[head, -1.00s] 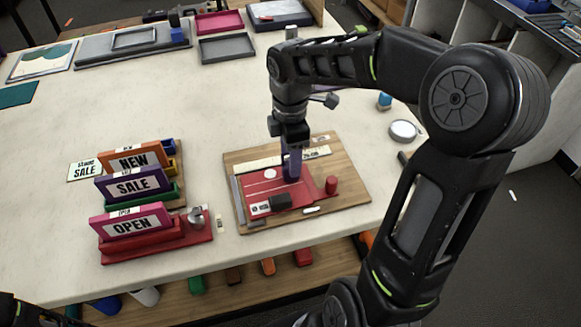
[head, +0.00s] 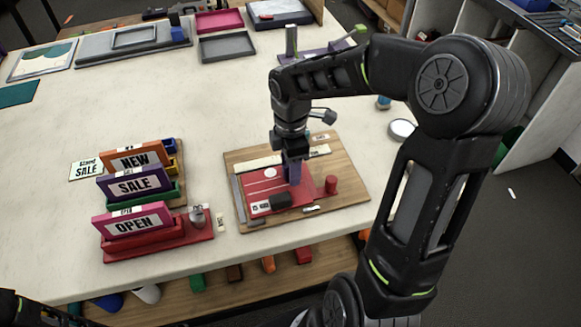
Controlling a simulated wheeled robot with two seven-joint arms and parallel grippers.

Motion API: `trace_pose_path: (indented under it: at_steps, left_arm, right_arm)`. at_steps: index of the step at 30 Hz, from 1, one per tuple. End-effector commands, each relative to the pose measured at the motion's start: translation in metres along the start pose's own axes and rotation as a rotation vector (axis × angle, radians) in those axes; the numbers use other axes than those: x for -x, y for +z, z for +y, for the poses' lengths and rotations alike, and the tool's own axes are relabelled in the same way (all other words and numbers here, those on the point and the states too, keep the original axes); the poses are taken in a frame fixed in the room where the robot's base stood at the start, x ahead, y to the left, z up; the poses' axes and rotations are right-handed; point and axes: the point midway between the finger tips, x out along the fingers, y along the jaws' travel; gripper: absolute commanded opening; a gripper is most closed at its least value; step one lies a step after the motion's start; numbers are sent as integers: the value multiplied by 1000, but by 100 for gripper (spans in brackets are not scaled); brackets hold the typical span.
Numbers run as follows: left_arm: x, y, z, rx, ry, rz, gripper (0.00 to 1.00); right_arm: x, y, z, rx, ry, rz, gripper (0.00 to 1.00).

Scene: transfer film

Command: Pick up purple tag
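A purple tag reading SALE (head: 135,184) stands tilted back in the sign rack at the left of the table. It sits between the orange NEW tag (head: 137,160) and the pink OPEN tag (head: 132,223). My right gripper (head: 293,181) points down over the red plate (head: 262,192) on the wooden board (head: 347,180), well to the right of the purple tag. A narrow purple-blue upright piece shows at its fingertips. I cannot tell whether this is the fingers or something held. A dark part of my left arm shows at the bottom left corner; its gripper is out of sight.
A grey figure (head: 197,216) stands at the rack's right end. Grey trays (head: 227,47) lie at the back. The table's middle left is clear.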

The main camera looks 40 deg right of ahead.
Motion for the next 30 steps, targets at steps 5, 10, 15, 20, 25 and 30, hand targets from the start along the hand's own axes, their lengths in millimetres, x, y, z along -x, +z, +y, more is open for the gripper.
trace_pose_path:
  at_steps: [5, 10, 15, 20, 25, 30]
  left_arm:
    - [0, 0, 0, 0, 0, 0, 36]
    - [0, 0, 0, 0, 0, 0, 36]
    - [0, 0, 0, 0, 0, 0, 36]
    - [0, 0, 0, 0, 0, 0, 36]
    - [0, 0, 0, 0, 0, 0, 36]
    - [0, 0, 0, 0, 0, 0, 36]
  right_arm:
    - [0, 0, 0, 0, 0, 0, 32]
    - [0, 0, 0, 0, 0, 0, 18]
    - [0, 0, 0, 0, 0, 0, 4]
    - [0, 0, 0, 0, 0, 0, 0]
    - [0, 0, 0, 0, 0, 0, 0]
    - [3, 0, 0, 0, 1, 0, 0]
